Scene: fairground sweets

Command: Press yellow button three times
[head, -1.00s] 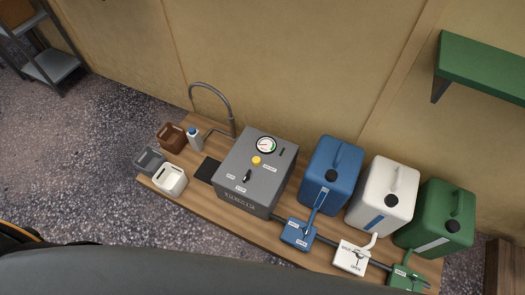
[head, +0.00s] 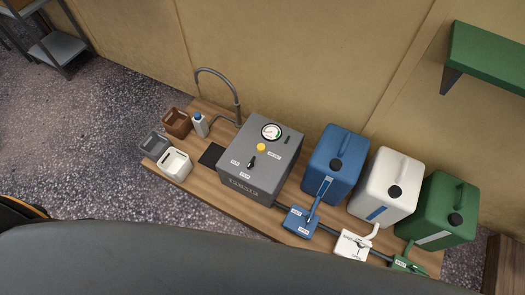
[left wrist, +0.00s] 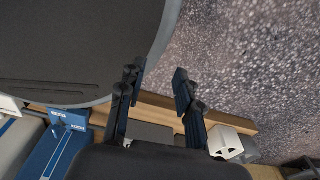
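The yellow button (head: 261,147) sits on the top face of a grey box-shaped machine (head: 237,186), just below a round white gauge (head: 271,131). A black lever (head: 251,161) is in front of the button on the same face. Nothing touches the button in the head view. My left gripper (left wrist: 159,80) shows in the left wrist view with its two dark fingers apart and nothing between them. The wooden bench edge lies behind it, and the button cannot be made out there. My right gripper is in neither view.
The machine stands on a wooden bench (head: 205,180). Blue (head: 330,165), white (head: 385,190) and green (head: 440,210) canisters with valve boxes are to its right. A curved tap (head: 238,100), a bottle (head: 200,127) and small bins are to its left. A green shelf (head: 490,60) hangs at upper right.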

